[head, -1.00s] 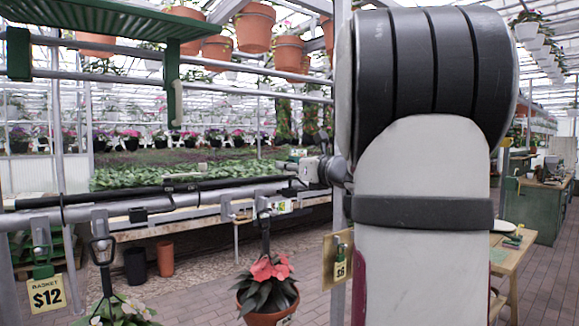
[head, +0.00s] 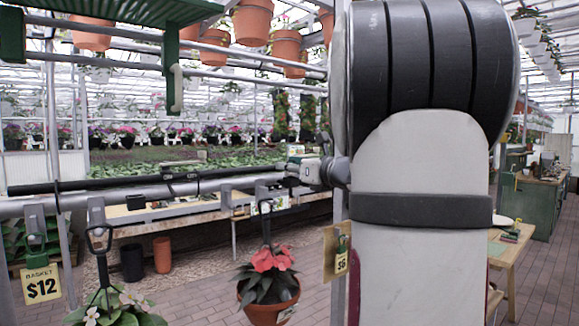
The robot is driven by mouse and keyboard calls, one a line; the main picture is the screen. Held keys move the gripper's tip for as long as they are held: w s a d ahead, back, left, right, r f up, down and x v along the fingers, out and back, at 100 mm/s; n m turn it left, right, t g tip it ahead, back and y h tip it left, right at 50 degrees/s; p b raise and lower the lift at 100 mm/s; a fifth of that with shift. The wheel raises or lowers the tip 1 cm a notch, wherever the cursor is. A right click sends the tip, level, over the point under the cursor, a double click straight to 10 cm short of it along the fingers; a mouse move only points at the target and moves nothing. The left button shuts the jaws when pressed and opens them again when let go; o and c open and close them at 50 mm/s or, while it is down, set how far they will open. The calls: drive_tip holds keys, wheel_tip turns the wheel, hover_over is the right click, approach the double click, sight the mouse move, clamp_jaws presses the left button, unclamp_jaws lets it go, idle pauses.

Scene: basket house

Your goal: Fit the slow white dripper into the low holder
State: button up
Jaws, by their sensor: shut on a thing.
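My gripper (head: 306,172) is small and partly hidden behind my large arm link in the middle of the head view. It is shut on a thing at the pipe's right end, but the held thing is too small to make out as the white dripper. A black tube (head: 110,182) runs along a grey pipe (head: 130,197), left of my gripper. Small dark clips (head: 168,177) sit on the tube. I cannot tell which fitting is the low holder. It may be hidden.
A red-flowered basket (head: 268,285) and a white-flowered basket (head: 115,310) hang low in front. A $12 tag (head: 41,284) hangs at left. Terracotta pots (head: 253,18) hang above. A metal post stands beside my arm. A wooden table (head: 510,250) stands at right; brick floor is open.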

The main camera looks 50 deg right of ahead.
drive_tip(key=o, duration=0.8)
drive_tip(key=shift+o, duration=0.2)
drive_tip(key=v, duration=1.2)
